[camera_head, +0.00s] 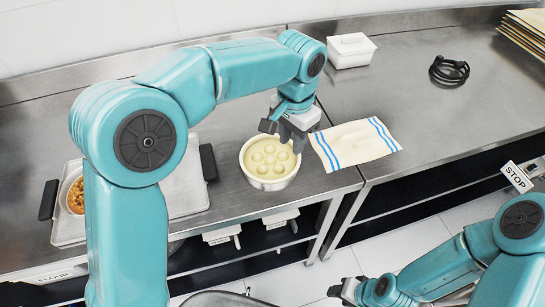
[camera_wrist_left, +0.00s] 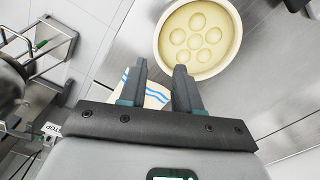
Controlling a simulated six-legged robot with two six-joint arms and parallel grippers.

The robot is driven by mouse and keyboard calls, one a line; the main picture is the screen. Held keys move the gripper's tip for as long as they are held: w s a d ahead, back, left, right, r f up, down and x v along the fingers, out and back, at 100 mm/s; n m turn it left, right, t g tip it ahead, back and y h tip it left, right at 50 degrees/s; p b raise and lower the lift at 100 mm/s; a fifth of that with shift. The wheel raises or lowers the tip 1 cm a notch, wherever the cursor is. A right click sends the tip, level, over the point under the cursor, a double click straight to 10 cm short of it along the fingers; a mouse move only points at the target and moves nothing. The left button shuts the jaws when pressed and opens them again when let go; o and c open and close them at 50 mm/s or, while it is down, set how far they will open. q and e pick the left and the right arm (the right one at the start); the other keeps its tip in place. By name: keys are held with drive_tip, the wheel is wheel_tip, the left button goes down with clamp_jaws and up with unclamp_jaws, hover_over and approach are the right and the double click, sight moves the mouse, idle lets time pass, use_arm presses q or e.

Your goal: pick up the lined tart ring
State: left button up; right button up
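A round, pale ring-shaped dish (camera_head: 270,158) with several round shapes inside stands near the counter's front edge; it looks like the lined tart ring. It also shows at the top of the left wrist view (camera_wrist_left: 200,40). My left gripper (camera_head: 291,145) is at its back right rim, pointing down. In the left wrist view the fingers (camera_wrist_left: 160,68) are apart with nothing between them, and one fingertip is close to the rim; I cannot tell whether it touches. My right gripper (camera_head: 345,291) is low at the bottom, away from the ring, and its opening is unclear.
A striped cloth (camera_head: 355,143) lies right of the ring. A metal tray (camera_head: 187,190) with a round brown-filled dish (camera_head: 76,195) is at the left, partly hidden by my arm. A white lidded box (camera_head: 351,50) and a black coil (camera_head: 449,70) are farther back. Counter between them is clear.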

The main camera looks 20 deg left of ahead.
use_arm(q)
hover_over(289, 173)
wheel_tip(289, 173, down, 7)
drive_tip(key=shift+s+a+r, duration=0.1)
drive_tip(key=shift+a+r, duration=0.05)
drive_tip(key=shift+r, duration=0.05)
drive_tip(key=shift+f+p, duration=0.35)
drive_tip(key=shift+f, duration=0.3)
wheel_tip(289, 173, down, 4)
drive_tip(key=shift+r+p, duration=0.1)
drive_tip(key=shift+p, duration=0.35)
drive_tip(key=shift+f, duration=0.35)
clamp_jaws()
drive_tip(key=shift+r, duration=0.1)
